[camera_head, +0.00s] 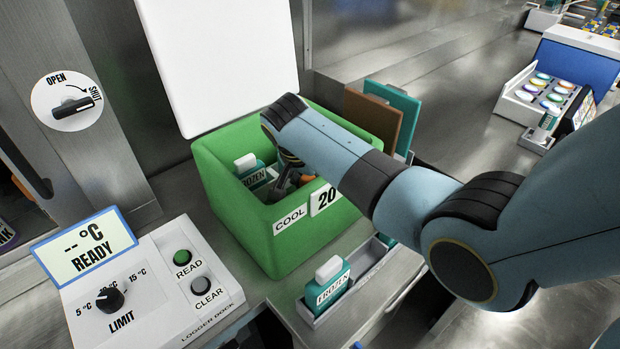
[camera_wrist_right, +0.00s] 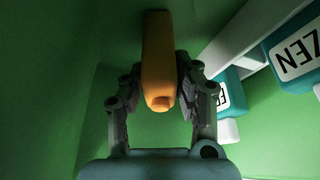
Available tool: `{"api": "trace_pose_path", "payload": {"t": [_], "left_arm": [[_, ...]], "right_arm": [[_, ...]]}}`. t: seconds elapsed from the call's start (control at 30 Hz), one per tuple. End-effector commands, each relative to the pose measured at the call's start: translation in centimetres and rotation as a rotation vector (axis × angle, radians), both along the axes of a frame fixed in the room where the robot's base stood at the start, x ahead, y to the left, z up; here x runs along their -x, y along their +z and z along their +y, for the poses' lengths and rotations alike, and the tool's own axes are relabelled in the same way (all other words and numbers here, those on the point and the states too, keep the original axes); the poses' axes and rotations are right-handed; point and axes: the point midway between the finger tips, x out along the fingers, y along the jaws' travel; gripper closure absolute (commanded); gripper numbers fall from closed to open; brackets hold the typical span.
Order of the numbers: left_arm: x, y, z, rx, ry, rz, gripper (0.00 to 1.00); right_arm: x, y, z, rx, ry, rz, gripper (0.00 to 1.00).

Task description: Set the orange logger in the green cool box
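The green cool box (camera_head: 297,245) stands open in the middle of the head view, its white lid raised behind it. My right arm reaches over its rim and my right gripper (camera_head: 291,184) is down inside, partly hidden by the arm and box wall. In the right wrist view the orange logger (camera_wrist_right: 158,65) sits between the two fingers of that gripper (camera_wrist_right: 158,92), which appear closed against its sides. Green box walls surround it. Whether the logger touches the box floor cannot be told. My left gripper is not in view.
A teal FROZEN pack (camera_head: 252,171) is inside the box; another (camera_head: 328,284) stands in a rack in front. The logger dock (camera_head: 150,285) is at front left. Brown and teal panels (camera_head: 398,108) stand behind the box. A white tray of colored caps (camera_head: 545,92) is far right.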

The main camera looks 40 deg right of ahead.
Motion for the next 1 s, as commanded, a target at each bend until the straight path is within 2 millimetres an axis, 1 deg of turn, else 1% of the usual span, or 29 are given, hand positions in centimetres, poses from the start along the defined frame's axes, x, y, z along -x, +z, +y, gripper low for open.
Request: {"api": "trace_pose_path", "payload": {"t": [0.03, 0.13, 0.17, 0.4, 0.53, 0.67, 0.8, 1.0], "left_arm": [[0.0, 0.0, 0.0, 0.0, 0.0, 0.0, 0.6], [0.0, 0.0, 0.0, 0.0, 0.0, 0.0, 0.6], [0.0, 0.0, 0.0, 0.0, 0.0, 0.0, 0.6], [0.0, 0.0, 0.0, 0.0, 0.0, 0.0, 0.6], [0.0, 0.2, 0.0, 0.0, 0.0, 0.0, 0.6], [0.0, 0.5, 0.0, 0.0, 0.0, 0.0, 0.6], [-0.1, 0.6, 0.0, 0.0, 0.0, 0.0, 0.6], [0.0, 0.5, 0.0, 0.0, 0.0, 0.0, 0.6]], "right_arm": [[0.0, 0.0, 0.0, 0.0, 0.0, 0.0, 0.63], [0.0, 0.0, 0.0, -0.001, 0.0, 0.0, 0.5], [0.0, 0.0, 0.0, -0.001, 0.0, 0.0, 0.48], [0.0, 0.0, 0.0, 0.0, 0.0, 0.001, 0.48], [0.1, 0.9, 0.2, -0.001, 0.0, 0.0, 0.48], [0.5, 3.1, 1.1, -0.002, 0.0, -0.002, 0.48], [1.0, 6.1, 2.2, -0.001, 0.0, -0.003, 0.48], [1.7, 9.7, 3.5, -0.001, 0.0, -0.003, 0.48]]}}
